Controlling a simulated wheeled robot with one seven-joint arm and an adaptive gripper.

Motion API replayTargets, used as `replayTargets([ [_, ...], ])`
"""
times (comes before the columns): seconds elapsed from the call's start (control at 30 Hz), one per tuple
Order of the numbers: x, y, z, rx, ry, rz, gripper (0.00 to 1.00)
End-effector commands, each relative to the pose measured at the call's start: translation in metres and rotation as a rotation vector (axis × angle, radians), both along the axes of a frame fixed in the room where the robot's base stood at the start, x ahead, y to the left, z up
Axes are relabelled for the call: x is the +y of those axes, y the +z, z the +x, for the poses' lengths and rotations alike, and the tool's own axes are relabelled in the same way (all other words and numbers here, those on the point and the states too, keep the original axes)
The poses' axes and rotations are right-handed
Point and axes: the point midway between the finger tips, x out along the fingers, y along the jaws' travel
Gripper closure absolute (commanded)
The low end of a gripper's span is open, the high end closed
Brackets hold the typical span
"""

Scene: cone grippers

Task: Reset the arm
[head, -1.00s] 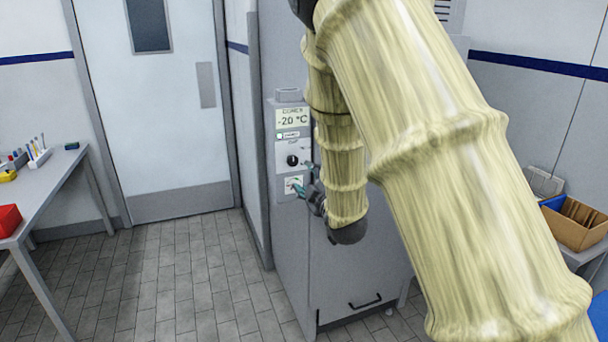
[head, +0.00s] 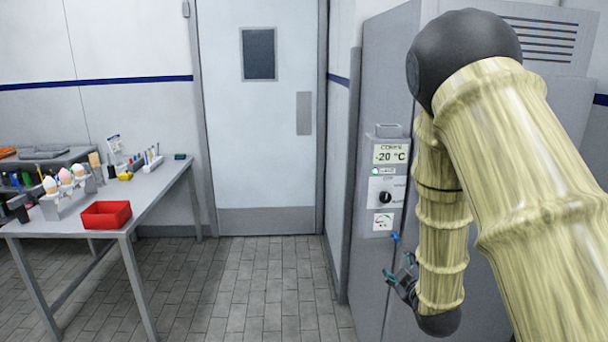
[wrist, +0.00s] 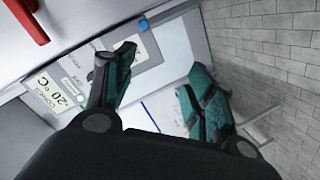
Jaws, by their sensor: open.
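My gripper (head: 402,278) is at the end of my arm at the right of the head view, in front of the grey freezer cabinet (head: 372,262). In the wrist view my gripper (wrist: 160,88) shows two green-padded fingers spread apart with nothing between them. The cabinet's panel has a -20 °C display (head: 390,154), a black knob (head: 385,197) and a small gauge label (head: 383,222). The gripper hangs below the gauge label and looks apart from the panel. The display (wrist: 62,92) also shows sideways in the wrist view.
A table (head: 150,200) at the left holds a red bin (head: 106,214), cones in a stand (head: 64,180) and small tools. A closed door (head: 262,120) is at the back. The tiled floor (head: 265,285) between table and cabinet is clear.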

Motion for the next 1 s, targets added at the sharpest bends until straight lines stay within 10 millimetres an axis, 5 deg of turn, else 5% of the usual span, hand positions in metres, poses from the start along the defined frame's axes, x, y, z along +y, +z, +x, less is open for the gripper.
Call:
replayTargets([
  [0.03, 0.000, -0.030, -0.013, 0.061, -0.018, 0.036, 0.45],
  [0.2, 0.003, -0.116, -0.060, 0.253, -0.087, 0.160, 0.45],
  [0.5, 0.014, -0.246, -0.175, 0.592, -0.261, 0.358, 0.45],
  [0.8, 0.030, -0.338, -0.320, 0.928, -0.496, 0.517, 0.45],
  [1.0, 0.043, -0.370, -0.414, 1.118, -0.664, 0.587, 0.45],
])
